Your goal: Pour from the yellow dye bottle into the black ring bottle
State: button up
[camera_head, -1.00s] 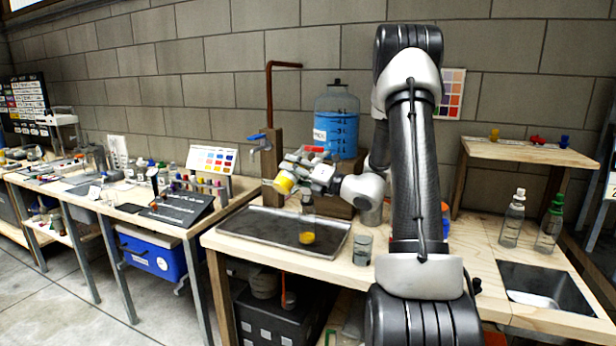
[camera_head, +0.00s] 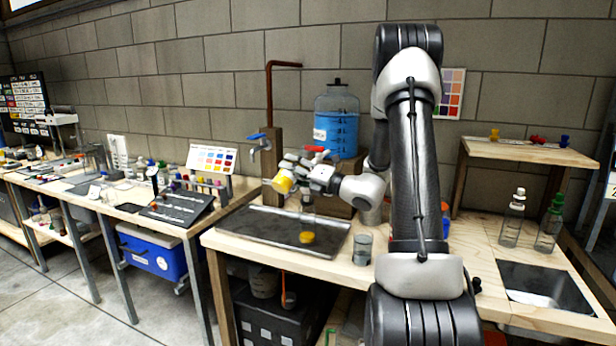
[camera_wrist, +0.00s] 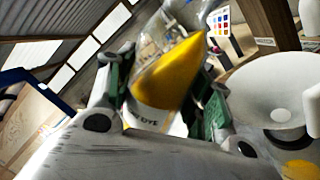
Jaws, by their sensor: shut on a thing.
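My gripper (camera_wrist: 163,98) is shut on the yellow dye bottle (camera_wrist: 158,118), whose white label shows in the wrist view. Yellow liquid fills its lower side and the bottle is strongly tilted. In the head view the bottle (camera_head: 282,183) is held above the metal tray (camera_head: 262,226), left of my arm. Below and slightly right of it, a clear bottle with yellow at its bottom (camera_head: 307,238) stands on the tray; I cannot make out a black ring. A white funnel (camera_wrist: 268,92) shows at the right of the wrist view, with yellow below it. No pouring stream is distinguishable.
An empty-looking glass beaker (camera_head: 362,250) stands right of the tray. A tap (camera_head: 260,143) on a wooden post and a large blue-filled jug (camera_head: 336,130) are behind my gripper. Two clear bottles (camera_head: 513,218) stand far right near a sink (camera_head: 545,288).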

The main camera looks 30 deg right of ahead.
jog(key=shift+s+a+m+p, duration=0.15)
jog(key=shift+m+p, duration=0.15)
jog(key=shift+m, duration=0.4)
dwell(1.1)
jog(key=shift+a+f+m+t+p, duration=0.15)
jog(key=shift+f+m+t+p, duration=0.2)
jog(key=shift+f+m, duration=0.55)
dwell(1.6)
jog(key=shift+s+a+r+m, duration=0.1)
jog(key=shift+a+r+m, duration=0.05)
jog(key=shift+r+m, duration=0.5)
dwell(1.0)
jog(key=shift+f, duration=0.1)
